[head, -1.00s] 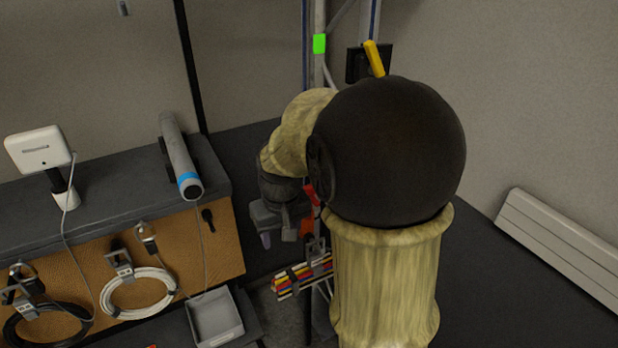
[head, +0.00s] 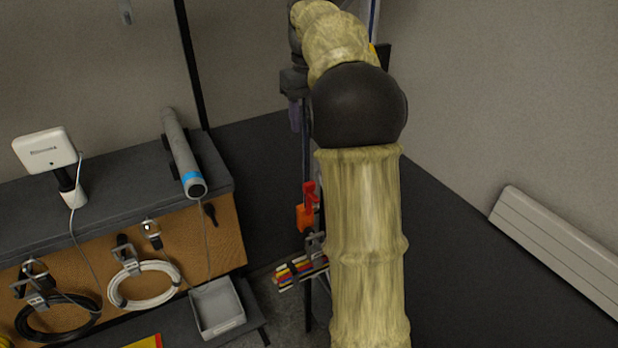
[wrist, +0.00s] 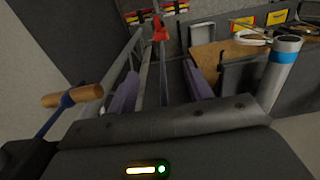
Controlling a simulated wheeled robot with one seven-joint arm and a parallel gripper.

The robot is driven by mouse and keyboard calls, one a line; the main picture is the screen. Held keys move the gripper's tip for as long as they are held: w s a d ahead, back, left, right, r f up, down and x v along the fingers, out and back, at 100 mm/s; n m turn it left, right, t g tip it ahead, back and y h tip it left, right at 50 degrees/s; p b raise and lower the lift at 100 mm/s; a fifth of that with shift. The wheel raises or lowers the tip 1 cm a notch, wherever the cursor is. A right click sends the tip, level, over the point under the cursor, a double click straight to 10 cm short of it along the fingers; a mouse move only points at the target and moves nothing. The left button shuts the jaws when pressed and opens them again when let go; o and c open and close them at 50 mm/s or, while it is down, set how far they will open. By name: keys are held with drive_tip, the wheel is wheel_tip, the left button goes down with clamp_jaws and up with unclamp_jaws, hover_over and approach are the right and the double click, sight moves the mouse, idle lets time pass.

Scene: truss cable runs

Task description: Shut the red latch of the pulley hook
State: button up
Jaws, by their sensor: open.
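The red latch (head: 310,193) shows in the head view on the pulley hook, just above its orange part (head: 304,217), left of my arm. In the wrist view the red latch (wrist: 159,29) is small, near the top centre, beyond the fingertips. Whether the latch stands open or shut is too small to tell. My gripper (head: 295,116) is high up in the head view, above the hook and apart from it. In the wrist view my gripper (wrist: 160,88) has its two purple fingers spread, with no object held between them.
Truss rails run beside the fingers in the wrist view. A wooden handle (wrist: 72,96) lies to the left there. A bench (head: 80,205) with a grey tube (head: 182,152) and a grey tray (head: 216,307) are at left.

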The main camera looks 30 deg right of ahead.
sight(309, 183)
wheel_tip(309, 183, down, 17)
drive_tip(key=shift+f, duration=0.2)
idle(0.7)
clamp_jaws()
